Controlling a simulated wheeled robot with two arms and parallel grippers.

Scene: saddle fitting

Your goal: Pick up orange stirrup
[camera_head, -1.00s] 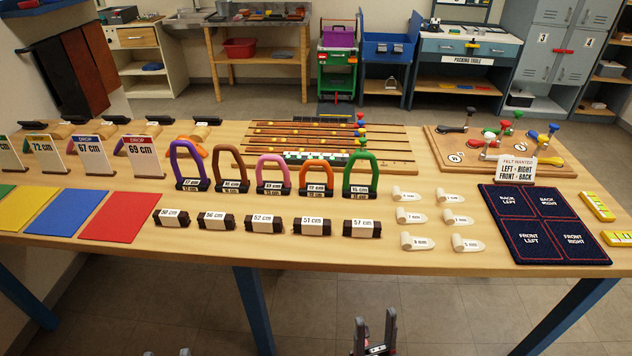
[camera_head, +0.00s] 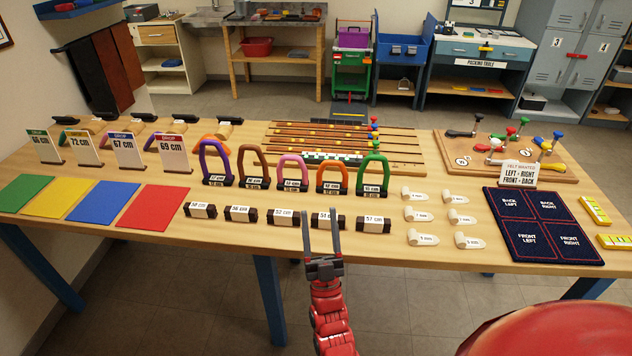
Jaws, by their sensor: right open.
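The orange stirrup (camera_head: 333,172) stands upright in the row of stirrups on the table, with a dark base and a white label. The pink stirrup (camera_head: 293,165) is to its left and the green stirrup (camera_head: 373,168) to its right. My right gripper (camera_head: 321,215) is open, its fingers pointing toward the table, in front of the orange stirrup in the picture. Its fingertips overlap the view of the 51 cm block (camera_head: 324,220); I cannot tell if they touch it. Nothing shows between the fingers as held. My left gripper is out of view.
A row of labelled dark blocks (camera_head: 240,214) lies in front of the stirrups. White pegs (camera_head: 415,214) and a dark felt mat (camera_head: 543,222) are to the right. Coloured squares (camera_head: 104,203) lie at left. Slotted wooden rails (camera_head: 345,140) are behind the stirrups.

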